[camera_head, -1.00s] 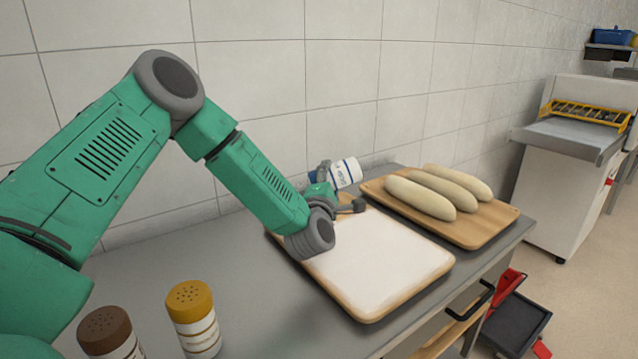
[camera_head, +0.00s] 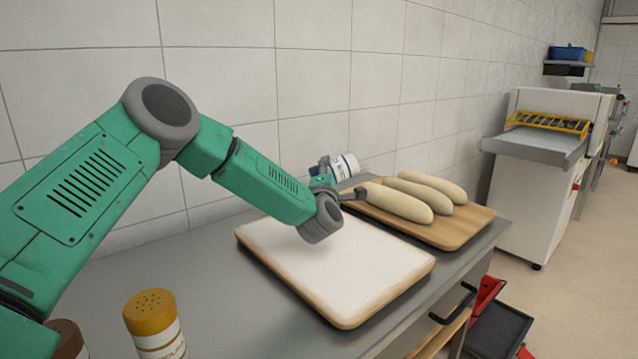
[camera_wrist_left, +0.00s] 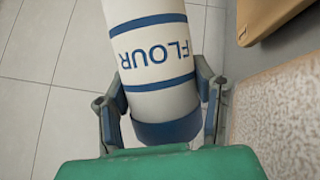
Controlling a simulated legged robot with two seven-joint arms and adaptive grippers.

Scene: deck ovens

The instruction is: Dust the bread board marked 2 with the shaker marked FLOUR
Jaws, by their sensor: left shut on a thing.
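My left gripper (camera_head: 340,180) is shut on the white shaker (camera_head: 347,165), which has blue bands and FLOUR on its side in the left wrist view (camera_wrist_left: 152,45). The shaker lies tilted well over; its blue end (camera_wrist_left: 168,131) is by my wrist and its far end is out of frame there. My gripper is above the far side of the nearer board (camera_head: 335,265), whose top is covered in white. A second board (camera_head: 470,232) carries three pale loaves (camera_head: 425,196). I can read no number on either board. My right gripper is not in view.
A yellow-topped shaker (camera_head: 153,320) and a brown-topped one (camera_head: 66,338) stand on the grey counter (camera_head: 210,285) at the near left. A tiled wall runs behind the counter. A white machine (camera_head: 545,165) stands beyond its right end.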

